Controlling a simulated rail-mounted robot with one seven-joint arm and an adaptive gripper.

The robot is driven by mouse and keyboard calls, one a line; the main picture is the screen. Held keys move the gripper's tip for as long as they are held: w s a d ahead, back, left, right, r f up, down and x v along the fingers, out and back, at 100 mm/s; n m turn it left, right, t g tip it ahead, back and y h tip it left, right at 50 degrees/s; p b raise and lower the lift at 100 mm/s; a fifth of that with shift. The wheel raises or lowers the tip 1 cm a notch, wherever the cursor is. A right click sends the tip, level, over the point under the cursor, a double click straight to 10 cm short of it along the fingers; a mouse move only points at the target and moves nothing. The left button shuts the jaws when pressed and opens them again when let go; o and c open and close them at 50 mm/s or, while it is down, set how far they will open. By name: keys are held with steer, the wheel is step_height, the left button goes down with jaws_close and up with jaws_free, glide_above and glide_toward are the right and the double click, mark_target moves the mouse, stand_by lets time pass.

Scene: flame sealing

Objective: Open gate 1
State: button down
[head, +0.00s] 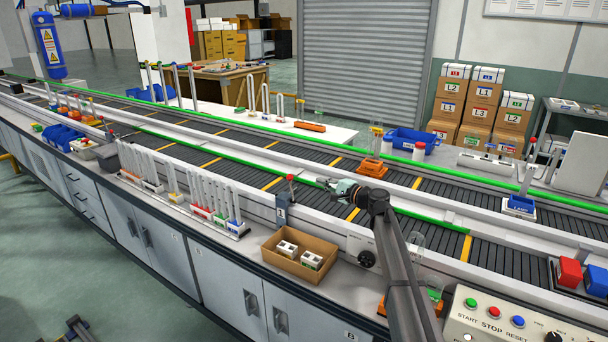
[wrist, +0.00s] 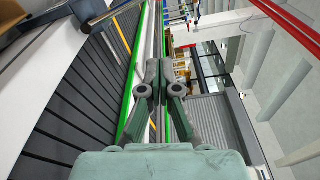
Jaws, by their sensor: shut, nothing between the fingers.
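A lever with a red knob (head: 291,179) stands upright on the near edge of the conveyor. Below it is a dark post with a label that looks like a 1 (head: 282,213); I take this to be gate 1. My gripper (head: 322,182) is over the conveyor, just right of the knob and apart from it, with its fingers pointing left. In the wrist view my gripper (wrist: 161,72) is shut and empty. A grey bar and a dark part (wrist: 50,22) show at the upper left there; I cannot tell if they belong to the gate.
A cardboard box (head: 299,257) with white items sits below the lever. A rack of white tubes (head: 212,204) stands to its left. An orange holder (head: 372,168) is behind my gripper. A green rail (head: 250,143) runs along the conveyor. The belt near the lever is clear.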

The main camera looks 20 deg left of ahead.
stand_by(0.4)
steer(key=p+x, duration=0.3)
steer(key=x, duration=0.6)
steer(key=shift+s+a+r+p, duration=0.15)
steer(key=shift+s+a, duration=0.05)
steer(key=shift+s, duration=0.4)
steer(key=shift+s+a+r+p, duration=0.15)
steer(key=shift+s, duration=0.45)
steer(key=shift+s+a+r+p, duration=0.1)
steer(key=shift+s+a+p, duration=0.1)
steer(key=shift+s, duration=0.4)
steer(key=shift+f+b, duration=0.1)
steer(key=shift+b, duration=0.3)
